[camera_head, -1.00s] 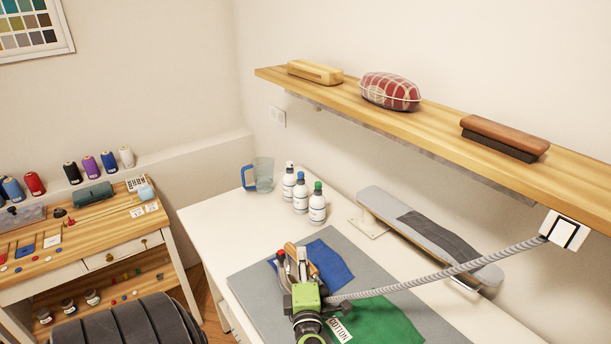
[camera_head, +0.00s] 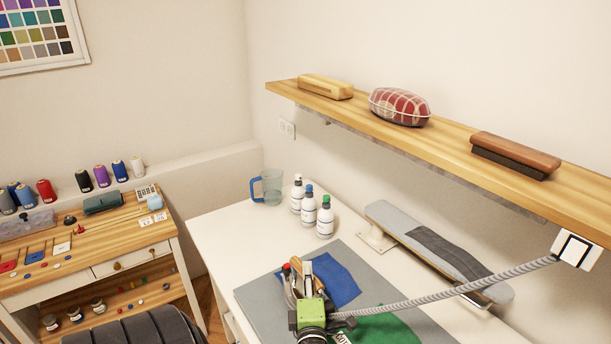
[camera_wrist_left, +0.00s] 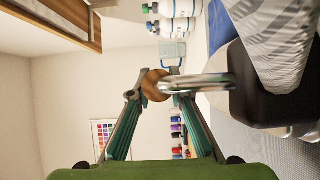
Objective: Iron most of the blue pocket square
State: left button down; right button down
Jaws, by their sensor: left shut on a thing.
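The blue pocket square (camera_head: 342,282) lies on the grey mat (camera_head: 258,309), partly hidden by my left gripper. It shows as a blue strip in the left wrist view (camera_wrist_left: 218,28). My left gripper (camera_head: 300,280) is at the left part of the square. It is shut on the wooden handle (camera_wrist_left: 155,85) of an iron. A metal bar joins the handle to the iron's dark body (camera_wrist_left: 258,92). The iron's underside is hidden, so I cannot tell whether it touches the square. My right gripper is not in view.
A striped cord (camera_head: 455,288) runs from the wall socket to the iron. A green cloth (camera_head: 388,330) lies at the front. Several white bottles (camera_head: 309,209), a blue-handled jug (camera_head: 268,188) and a sleeve board (camera_head: 435,250) stand behind. A shelf (camera_head: 455,140) hangs above.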

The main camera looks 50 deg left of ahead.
pick_arm(q)
jog(key=w, duration=0.7)
jog(key=shift+d+r, duration=0.25)
dwell(0.8)
dwell(0.4)
jog(key=w+b, duration=0.2)
jog(key=w, duration=0.5)
jog(key=shift+d, duration=0.35)
dwell(0.9)
jog(key=shift+w, duration=0.15)
jog(key=shift+a, duration=0.15)
jog(key=shift+w+a, duration=0.1)
jog(key=shift+a, duration=1.5)
